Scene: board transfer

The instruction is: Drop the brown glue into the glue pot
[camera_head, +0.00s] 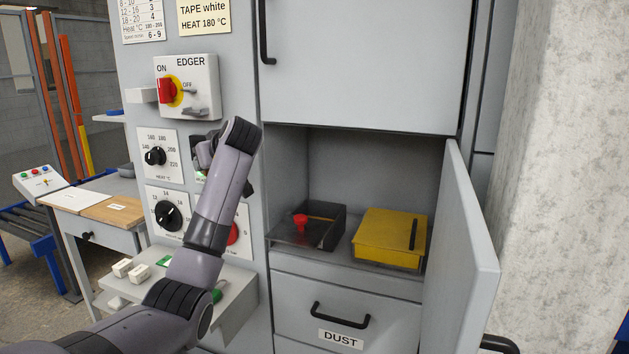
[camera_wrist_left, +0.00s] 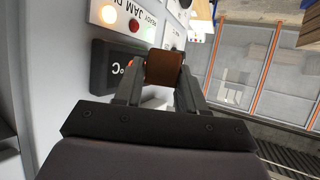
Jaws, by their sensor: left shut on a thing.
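My left gripper (camera_wrist_left: 163,82) is shut on the brown glue (camera_wrist_left: 163,66), a small brown block between its fingertips in the left wrist view. In the head view the left gripper (camera_head: 204,152) is in front of the control panel, mostly hidden behind my own wrist, and the glue cannot be made out there. An open compartment right of the panel holds a dark open-looking box (camera_head: 323,236) with a red knob and a yellow box (camera_head: 386,238) with a black handle. I cannot tell for certain which is the glue pot. My right gripper is not in view.
The compartment door (camera_head: 470,240) stands open on the right, beside a concrete pillar (camera_head: 565,170). A closed cabinet front (camera_head: 365,65) is above and a DUST drawer (camera_head: 345,315) below. Panel dials and the EDGER switch (camera_head: 186,88) are close to my left arm.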

